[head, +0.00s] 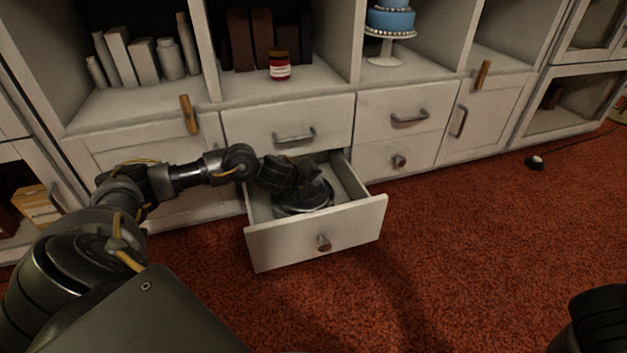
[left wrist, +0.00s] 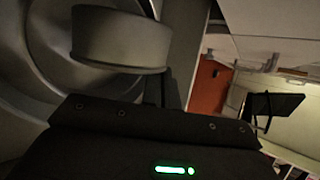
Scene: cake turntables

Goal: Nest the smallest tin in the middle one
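My left gripper (head: 304,182) reaches down into the open drawer, over dark round metal tins (head: 303,208). In the left wrist view the smallest tin (left wrist: 122,42) is right at the gripper, seen from the side and tilted against the larger tins (left wrist: 38,62). A dark finger (left wrist: 166,88) touches the right end of its wall, and the gripper looks shut on it. The other finger is hidden. My right gripper is not in view.
The open drawer (head: 318,240) has its front and side walls around the tins. A closed drawer (head: 290,122) sits directly above. Shelves hold a red-lidded jar (head: 279,66) and a blue cake on a stand (head: 388,48).

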